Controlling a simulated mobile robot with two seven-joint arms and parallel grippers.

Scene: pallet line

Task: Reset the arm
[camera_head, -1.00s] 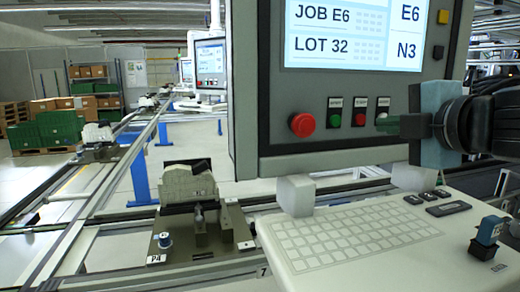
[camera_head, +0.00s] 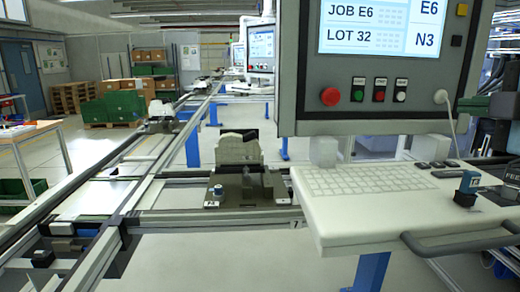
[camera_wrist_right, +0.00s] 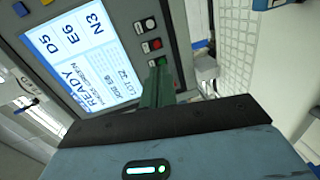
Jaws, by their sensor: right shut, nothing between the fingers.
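My right gripper (camera_head: 470,105) is at the right edge of the head view, just right of the control panel (camera_head: 300,120). Its greenish fingers point left toward the panel. In the right wrist view the fingers (camera_wrist_right: 158,88) are together, with nothing between them, and the panel with its screen lies beyond them. The panel has a red button (camera_head: 330,96), small switches and a screen reading JOB E6 and LOT 32. My left gripper is not in view.
A white keyboard shelf (camera_head: 350,210) with a front handle (camera_head: 470,240) juts out below the panel. A blue-topped knob (camera_head: 467,187) stands on its right. A pallet (camera_head: 225,192) with a grey part (camera_head: 238,150) sits on the conveyor rails at left. Open floor lies in front.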

